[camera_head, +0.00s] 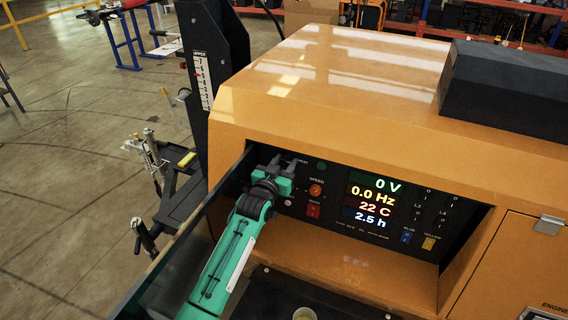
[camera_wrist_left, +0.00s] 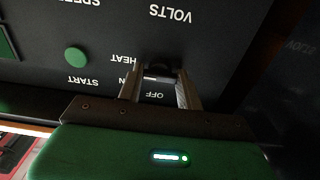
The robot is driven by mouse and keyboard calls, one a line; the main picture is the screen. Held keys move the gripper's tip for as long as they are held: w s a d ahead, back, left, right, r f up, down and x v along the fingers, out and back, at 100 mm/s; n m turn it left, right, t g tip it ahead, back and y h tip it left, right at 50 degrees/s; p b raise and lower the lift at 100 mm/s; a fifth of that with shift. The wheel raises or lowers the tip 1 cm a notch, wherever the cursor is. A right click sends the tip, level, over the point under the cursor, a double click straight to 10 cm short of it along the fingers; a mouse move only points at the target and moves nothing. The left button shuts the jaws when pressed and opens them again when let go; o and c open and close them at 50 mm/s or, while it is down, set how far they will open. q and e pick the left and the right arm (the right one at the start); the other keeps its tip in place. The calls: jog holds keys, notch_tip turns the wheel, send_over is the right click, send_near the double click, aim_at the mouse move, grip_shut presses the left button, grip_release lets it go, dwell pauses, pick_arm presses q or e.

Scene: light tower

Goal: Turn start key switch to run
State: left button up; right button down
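The start key switch (camera_wrist_left: 157,72) is a small dark part with a light edge on the black control panel (camera_wrist_left: 110,30), near the upside-down labels HEAT, START, ON and OFF in the left wrist view. My left gripper (camera_wrist_left: 160,75) has its two fingers apart, one on each side of the switch; I see no clear contact. In the head view the green left gripper (camera_head: 281,160) reaches the left end of the panel (camera_head: 335,222) and hides the switch. The switch's exact position is too dark to read. My right gripper is not in view.
The panel sits in a recess of the orange housing (camera_head: 300,90), with an open cover (camera_head: 190,235) at its left. A lit display (camera_head: 373,200) reads 0 V, 0.0 Hz, 22 C and 2.5 h.

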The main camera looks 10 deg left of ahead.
pick_arm(q)
jog(key=shift+n, duration=1.5)
jog(key=n+p, duration=0.1)
jog(key=n, duration=0.4)
jog(key=shift+n, duration=0.3)
jog(key=o, duration=1)
